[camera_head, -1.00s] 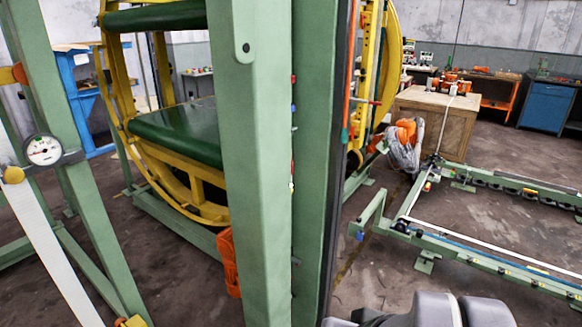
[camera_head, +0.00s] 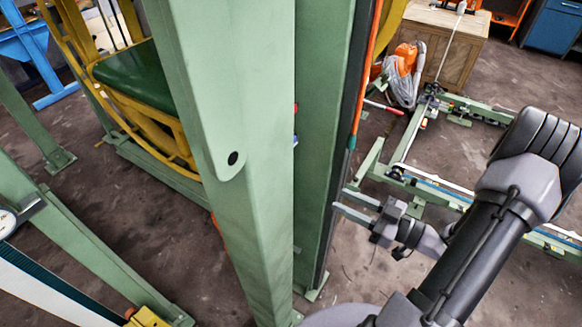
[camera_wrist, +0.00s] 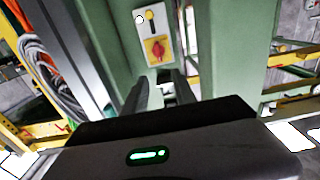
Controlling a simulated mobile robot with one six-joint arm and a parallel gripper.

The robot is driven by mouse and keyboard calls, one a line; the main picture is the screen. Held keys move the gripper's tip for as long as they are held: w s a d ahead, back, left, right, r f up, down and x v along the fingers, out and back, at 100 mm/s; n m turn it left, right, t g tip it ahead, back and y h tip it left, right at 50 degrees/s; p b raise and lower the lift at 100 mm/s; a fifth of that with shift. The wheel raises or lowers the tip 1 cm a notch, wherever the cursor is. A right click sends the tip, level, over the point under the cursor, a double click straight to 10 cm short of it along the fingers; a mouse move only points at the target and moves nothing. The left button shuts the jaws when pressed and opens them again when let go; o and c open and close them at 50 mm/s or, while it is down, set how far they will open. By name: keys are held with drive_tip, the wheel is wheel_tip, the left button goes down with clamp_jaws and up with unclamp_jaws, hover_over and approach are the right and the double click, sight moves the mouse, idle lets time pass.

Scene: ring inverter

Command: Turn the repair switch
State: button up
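The repair switch, a red knob (camera_wrist: 158,51) on a yellow plate, sits low on a pale control panel (camera_wrist: 151,28) in the wrist view. The panel is fixed to a green post (camera_wrist: 112,30) and also carries a white button and a black and yellow control. My gripper (camera_wrist: 163,80) is open and empty, its two fingers pointing towards the panel just below the knob in the picture. No contact with the knob shows. In the head view my gripper (camera_head: 341,200) is at the right side of the green post (camera_head: 318,120); the switch is hidden there.
A yellow ring frame with a green padded board (camera_head: 135,78) stands left of the post. An orange hose (camera_head: 366,70) runs down the post's right side. Grey and orange cables (camera_head: 402,75), a wooden crate (camera_head: 450,45) and a low green rail frame (camera_head: 430,185) are at the right.

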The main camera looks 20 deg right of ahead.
drive_tip(key=b+x, duration=0.1)
drive_tip(key=x, duration=1.3)
drive_tip(key=shift+b, duration=0.4)
drive_tip(key=shift+w, duration=0.15)
drive_tip(key=shift+c, duration=0.4)
clamp_jaws()
